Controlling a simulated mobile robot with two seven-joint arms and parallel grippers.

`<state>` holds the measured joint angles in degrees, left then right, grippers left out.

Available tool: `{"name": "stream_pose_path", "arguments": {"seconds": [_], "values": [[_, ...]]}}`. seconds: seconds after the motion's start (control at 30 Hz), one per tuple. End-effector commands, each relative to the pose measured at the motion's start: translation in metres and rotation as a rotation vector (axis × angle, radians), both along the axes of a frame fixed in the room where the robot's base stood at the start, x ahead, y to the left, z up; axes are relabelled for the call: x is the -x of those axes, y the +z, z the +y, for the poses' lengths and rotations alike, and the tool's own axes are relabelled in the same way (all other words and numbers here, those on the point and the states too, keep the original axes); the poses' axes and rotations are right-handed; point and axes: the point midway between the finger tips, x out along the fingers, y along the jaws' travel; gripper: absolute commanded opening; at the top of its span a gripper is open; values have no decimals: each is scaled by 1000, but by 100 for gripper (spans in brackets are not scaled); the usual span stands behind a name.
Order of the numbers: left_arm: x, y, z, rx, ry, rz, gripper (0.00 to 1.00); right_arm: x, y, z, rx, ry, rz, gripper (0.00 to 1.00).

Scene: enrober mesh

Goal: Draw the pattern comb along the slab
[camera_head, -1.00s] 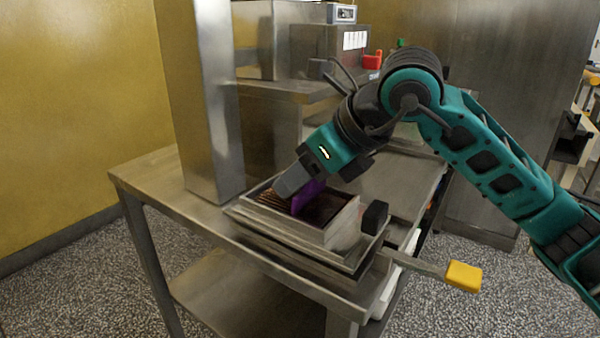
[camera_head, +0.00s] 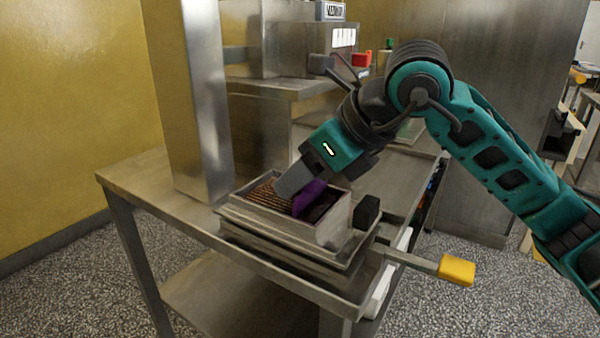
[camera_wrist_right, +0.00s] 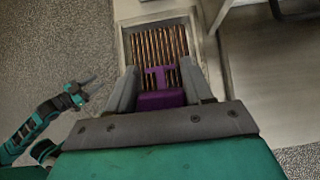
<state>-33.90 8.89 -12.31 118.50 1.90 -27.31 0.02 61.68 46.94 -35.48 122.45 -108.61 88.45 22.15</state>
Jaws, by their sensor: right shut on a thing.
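The purple pattern comb (camera_head: 308,197) is in my right gripper (camera_head: 293,192), which is shut on it, inside a shallow metal frame (camera_head: 333,230). The comb also shows in the right wrist view (camera_wrist_right: 160,99), between the two grey fingers. The brown slab (camera_head: 262,198) lies in the frame. It has lengthwise grooves on the left of the comb, seen beyond the comb in the wrist view (camera_wrist_right: 158,48). To the comb's right the slab is dark, with no clear grooves. The comb's lower edge is hidden. My left gripper (camera_wrist_right: 98,85) shows only in the wrist view, apparently open and empty, away from the slab.
The frame sits on a metal table (camera_head: 150,180). A tall metal column (camera_head: 197,110) stands just behind-left. A handle with a yellow grip (camera_head: 456,270) sticks out at the right, near a black knob (camera_head: 366,211). A raised metal shelf (camera_head: 270,88) is behind.

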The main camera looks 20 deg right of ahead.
Motion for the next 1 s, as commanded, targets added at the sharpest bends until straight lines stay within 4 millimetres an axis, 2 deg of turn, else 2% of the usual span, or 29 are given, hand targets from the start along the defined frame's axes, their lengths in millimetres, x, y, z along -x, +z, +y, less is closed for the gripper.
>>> {"name": "stream_pose_path", "arguments": {"seconds": [1.0], "values": [[0, -10, -1, 2, 2, 1, 43, 13, -1, -10, 1, 1, 3, 24]]}}
